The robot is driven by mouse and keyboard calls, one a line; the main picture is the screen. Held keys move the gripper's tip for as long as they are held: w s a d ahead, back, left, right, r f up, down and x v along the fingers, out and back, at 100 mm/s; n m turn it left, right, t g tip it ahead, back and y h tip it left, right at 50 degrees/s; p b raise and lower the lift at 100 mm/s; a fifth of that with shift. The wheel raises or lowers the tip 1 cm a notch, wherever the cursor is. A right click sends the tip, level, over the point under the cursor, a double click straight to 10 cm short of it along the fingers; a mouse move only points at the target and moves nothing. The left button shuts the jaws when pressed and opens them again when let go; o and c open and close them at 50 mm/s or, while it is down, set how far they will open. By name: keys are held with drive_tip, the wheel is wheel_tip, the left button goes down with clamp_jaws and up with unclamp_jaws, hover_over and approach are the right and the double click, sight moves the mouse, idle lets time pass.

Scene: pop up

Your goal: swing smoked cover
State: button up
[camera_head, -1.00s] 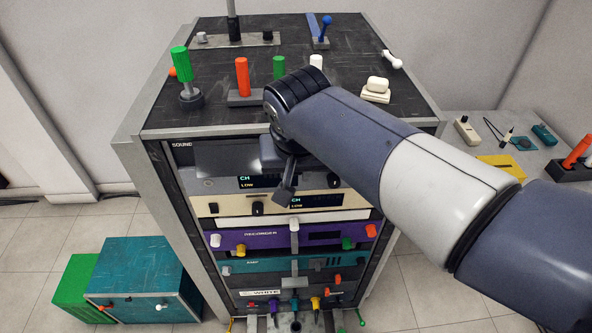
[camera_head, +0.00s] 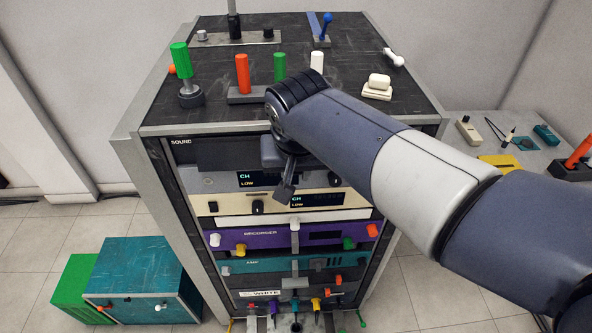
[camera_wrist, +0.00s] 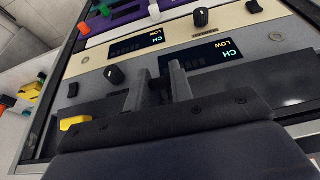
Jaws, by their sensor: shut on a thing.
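The smoked cover (camera_head: 225,153) is a dark panel across the top unit of the rack, under the SOUND label. In the wrist view the dark glossy cover (camera_wrist: 283,84) spans behind my fingers. My gripper (camera_head: 284,189) is at the front of the rack, partly hidden by my wrist. In the wrist view my gripper (camera_wrist: 163,80) has its two fingers close together, shut on the cover around its middle. The exact contact is hidden between the fingers. Lit CH LOW displays (camera_head: 254,179) show just below the cover.
The rack top (camera_head: 225,75) carries a green knob (camera_head: 181,62), a red handle (camera_head: 242,74) and a white switch (camera_head: 379,82). Knobs stick out of the units below. A teal box (camera_head: 145,280) stands on the floor at left. A side table (camera_head: 470,155) stands at right.

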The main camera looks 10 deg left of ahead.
drive_tip(key=shift+w+a+f+b, duration=0.15)
drive_tip(key=shift+w+f+b, duration=0.15)
drive_tip(key=shift+w+f, duration=0.45)
drive_tip(key=shift+w, duration=0.1)
drive_tip(key=o, duration=0.9)
drive_tip(key=shift+r, duration=0.1)
drive_tip(key=v, duration=1)
drive_tip(key=shift+r, duration=0.25)
